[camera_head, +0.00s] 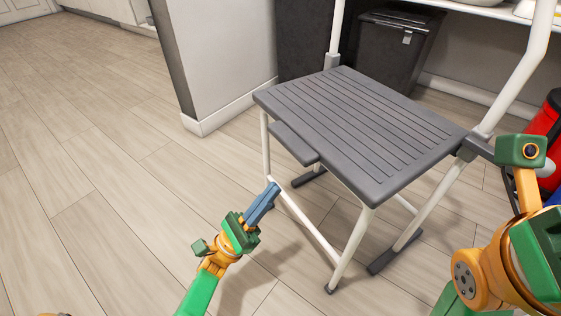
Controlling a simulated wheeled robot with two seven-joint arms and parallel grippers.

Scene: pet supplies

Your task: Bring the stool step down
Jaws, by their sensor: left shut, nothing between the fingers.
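A step stool (355,120) stands on the wood floor, with a grey ribbed top plate and white tube legs ending in dark feet. A smaller dark grey step piece (293,143) sticks out at the left front edge of the plate. My left gripper (270,190) is below and left of that piece, close to the stool's front legs in the picture. Its blue fingers are together with nothing between them. I cannot tell whether they touch a leg. My right arm shows at the right edge; its fingers are out of the picture.
A white wall corner (215,60) stands behind the stool on the left. A dark bin (392,45) is behind it, under a shelf (490,12). A red object (546,125) is at the right edge. The floor on the left is clear.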

